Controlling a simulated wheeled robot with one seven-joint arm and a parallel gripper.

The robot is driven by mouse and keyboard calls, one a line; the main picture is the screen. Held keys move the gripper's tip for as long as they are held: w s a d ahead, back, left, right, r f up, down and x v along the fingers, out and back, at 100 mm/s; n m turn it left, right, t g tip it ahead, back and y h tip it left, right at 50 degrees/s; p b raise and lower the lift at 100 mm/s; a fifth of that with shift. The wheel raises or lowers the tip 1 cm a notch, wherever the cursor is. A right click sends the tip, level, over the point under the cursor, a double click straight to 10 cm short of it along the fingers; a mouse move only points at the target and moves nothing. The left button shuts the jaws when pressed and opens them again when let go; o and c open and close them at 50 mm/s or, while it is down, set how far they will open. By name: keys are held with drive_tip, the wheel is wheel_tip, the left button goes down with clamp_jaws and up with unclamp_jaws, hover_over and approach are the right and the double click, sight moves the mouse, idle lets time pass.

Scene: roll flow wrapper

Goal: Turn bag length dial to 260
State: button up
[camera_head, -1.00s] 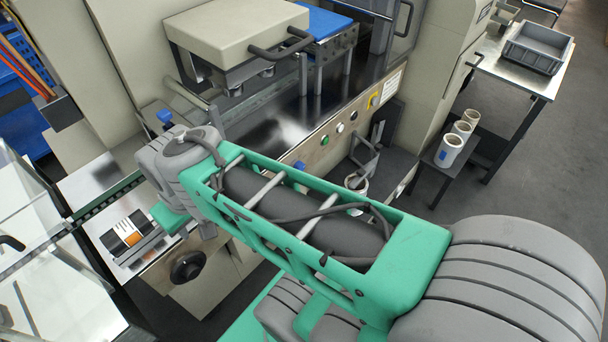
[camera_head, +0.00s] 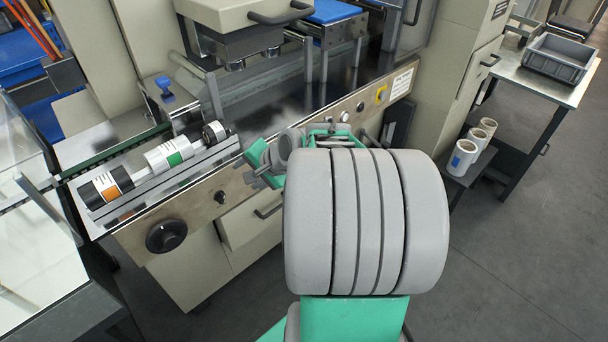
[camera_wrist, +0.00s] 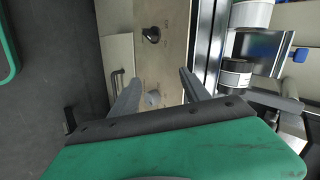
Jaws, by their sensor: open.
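My gripper (camera_head: 250,176) is in front of the machine's front panel (camera_head: 190,206), partly hidden by my arm in the head view. In the wrist view my gripper (camera_wrist: 160,75) is open, with its two fingers apart and nothing held. A round grey knob (camera_wrist: 152,99) on the panel shows between the fingers. A black knob (camera_wrist: 151,35) sits farther along the panel, beyond the fingertips; it also shows in the head view (camera_head: 220,197), left of my gripper. Panel markings are too small to read, so I cannot tell which knob is the bag length dial.
A large black handwheel (camera_head: 166,236) is lower left on the machine. Labelled rolls (camera_head: 168,155) lie along a rail above the panel. A drawer handle (camera_head: 268,211) sticks out below. Buttons line the panel to the right. The floor in front is clear.

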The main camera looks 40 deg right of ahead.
drive_tip(key=s+d+f+m+t+h+b, duration=0.2)
drive_tip(key=d+f+m+t+b, duration=0.1)
drive_tip(key=d+m, duration=0.55)
drive_tip(key=s+d+f+m+t+h+b, duration=0.15)
drive_tip(key=d+f+m+t+b, duration=0.35)
drive_tip(key=d, duration=0.7)
drive_tip(key=w+m+g, duration=0.1)
drive_tip(key=w+g, duration=0.1)
drive_tip(key=w, duration=0.5)
drive_tip(key=shift+w+d+f, duration=0.2)
drive_tip(key=shift+d+f, duration=0.05)
drive_tip(key=shift+d, duration=0.15)
drive_tip(key=shift+c, duration=0.3)
clamp_jaws()
